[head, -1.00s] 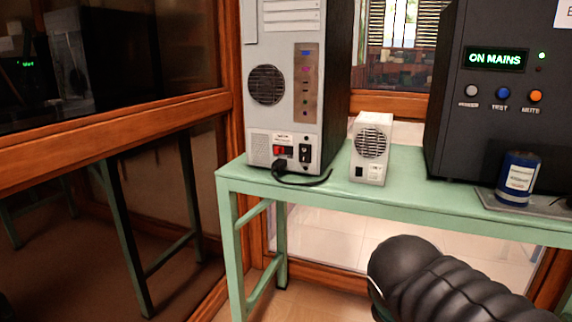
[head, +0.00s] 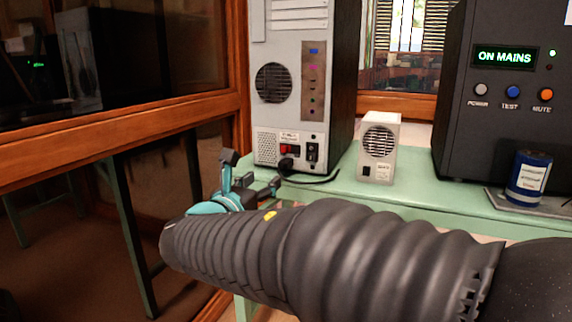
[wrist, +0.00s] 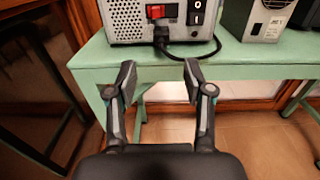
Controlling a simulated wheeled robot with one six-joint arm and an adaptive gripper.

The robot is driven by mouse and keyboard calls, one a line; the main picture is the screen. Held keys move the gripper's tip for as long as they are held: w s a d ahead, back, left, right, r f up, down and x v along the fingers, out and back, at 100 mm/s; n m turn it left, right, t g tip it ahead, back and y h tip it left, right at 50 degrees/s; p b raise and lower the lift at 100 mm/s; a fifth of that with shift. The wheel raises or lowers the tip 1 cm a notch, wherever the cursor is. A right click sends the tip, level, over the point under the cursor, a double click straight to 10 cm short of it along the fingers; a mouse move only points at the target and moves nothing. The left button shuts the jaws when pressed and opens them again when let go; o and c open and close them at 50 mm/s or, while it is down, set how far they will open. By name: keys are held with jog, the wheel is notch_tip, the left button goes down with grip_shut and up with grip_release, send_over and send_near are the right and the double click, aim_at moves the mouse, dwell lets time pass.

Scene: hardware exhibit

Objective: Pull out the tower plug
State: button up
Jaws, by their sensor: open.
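The grey computer tower (head: 278,125) stands upright at the left end of the green table. Its black plug (head: 286,165) sits in the socket low on its back panel, beside a red switch and a black rocker switch. In the wrist view the plug (wrist: 161,35) is seated just under the red switch, with a cable curving to the right. My gripper (head: 252,172) is open and empty in front of the table's left end. In the wrist view its two fingers (wrist: 159,72) are spread, with the plug ahead between them and apart from them.
A small white vented box (head: 379,150) stands right of the tower on the green table (head: 345,190). A dark cabinet (head: 490,130) reading "ON MAINS" and a blue can (head: 529,180) are further right. A wood-framed glass partition (head: 120,115) is close on the left.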

aim_at(282, 165)
jog(key=x, duration=1.3)
jog(key=shift+f, duration=0.1)
grip_shut()
